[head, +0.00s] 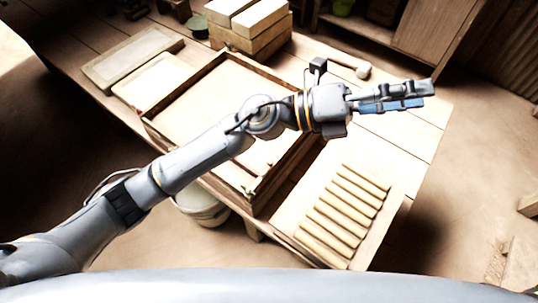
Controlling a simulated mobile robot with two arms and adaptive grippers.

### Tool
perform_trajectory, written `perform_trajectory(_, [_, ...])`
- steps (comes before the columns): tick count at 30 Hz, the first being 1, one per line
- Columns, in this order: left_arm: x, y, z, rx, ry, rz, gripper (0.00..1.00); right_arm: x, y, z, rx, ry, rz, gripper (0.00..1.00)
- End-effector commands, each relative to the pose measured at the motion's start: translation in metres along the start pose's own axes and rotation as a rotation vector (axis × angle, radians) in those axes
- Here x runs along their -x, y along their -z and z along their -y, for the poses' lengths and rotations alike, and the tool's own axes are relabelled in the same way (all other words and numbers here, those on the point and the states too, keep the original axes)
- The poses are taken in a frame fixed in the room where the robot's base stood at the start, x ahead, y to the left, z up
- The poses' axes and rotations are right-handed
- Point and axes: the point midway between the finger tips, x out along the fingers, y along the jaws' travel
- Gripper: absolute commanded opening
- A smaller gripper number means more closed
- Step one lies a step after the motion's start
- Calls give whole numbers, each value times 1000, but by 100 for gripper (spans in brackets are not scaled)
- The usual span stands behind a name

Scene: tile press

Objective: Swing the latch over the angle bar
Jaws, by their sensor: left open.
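My left gripper (426,95) is open and empty, pointing right above the right part of the table. Its arm crosses over a large wooden frame (178,98) with a pale inside, hiding part of it. Small fittings show at the frame's near right end, but they are too small to tell. I cannot make out the latch or the angle bar for certain. My right gripper is not in view.
A slatted board (345,212) lies at the table's near right end. A mallet (352,65) lies behind my left gripper. Stacked blocks (250,30) and a green bowl (197,26) stand at the back. A bucket (203,208) is below the near edge.

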Motion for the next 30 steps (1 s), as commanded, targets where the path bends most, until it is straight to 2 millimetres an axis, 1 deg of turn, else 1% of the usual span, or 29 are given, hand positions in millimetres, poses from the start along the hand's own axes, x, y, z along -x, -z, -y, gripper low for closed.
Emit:
perform_trajectory(1, [-5,25,-15,-112,-69,-176,40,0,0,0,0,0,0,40])
perform_trajectory(2, [-3,40,-27,-172,-114,-281,40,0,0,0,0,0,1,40])
perform_trajectory(3, [4,57,-45,-247,-180,-420,40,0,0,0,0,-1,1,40])
perform_trajectory(5, [24,75,-75,-352,-294,-623,40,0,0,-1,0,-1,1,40])
perform_trajectory(6, [44,79,-96,-416,-382,-754,40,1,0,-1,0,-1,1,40])
perform_trajectory(7, [61,80,-111,-458,-451,-850,40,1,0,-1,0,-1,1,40])
perform_trajectory(8, [80,76,-125,-496,-524,-940,40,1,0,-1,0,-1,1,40])
perform_trajectory(9, [106,68,-140,-539,-622,-1050,40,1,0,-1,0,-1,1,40])
perform_trajectory(11, [144,50,-156,-587,-766,-1193,40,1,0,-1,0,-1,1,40])
perform_trajectory(12, [168,36,-162,-609,-857,-1273,40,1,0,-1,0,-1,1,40])
perform_trajectory(15, [213,3,-166,-636,-1042,-1415,40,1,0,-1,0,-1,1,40])
perform_trajectory(16, [223,-5,-166,-639,-1084,-1445,40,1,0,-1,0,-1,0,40])
perform_trajectory(18, [240,-18,-164,-640,-1154,-1491,40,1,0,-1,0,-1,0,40])
perform_trajectory(21, [250,-24,-164,-638,-1194,-1518,40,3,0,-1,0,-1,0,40])
perform_trajectory(23, [252,-23,-168,-637,-1197,-1521,40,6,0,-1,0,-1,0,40])
perform_trajectory(26, [255,-16,-179,-634,-1193,-1521,40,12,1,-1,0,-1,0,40])
perform_trajectory(30, [263,-4,-202,-631,-1191,-1519,40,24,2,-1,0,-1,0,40])
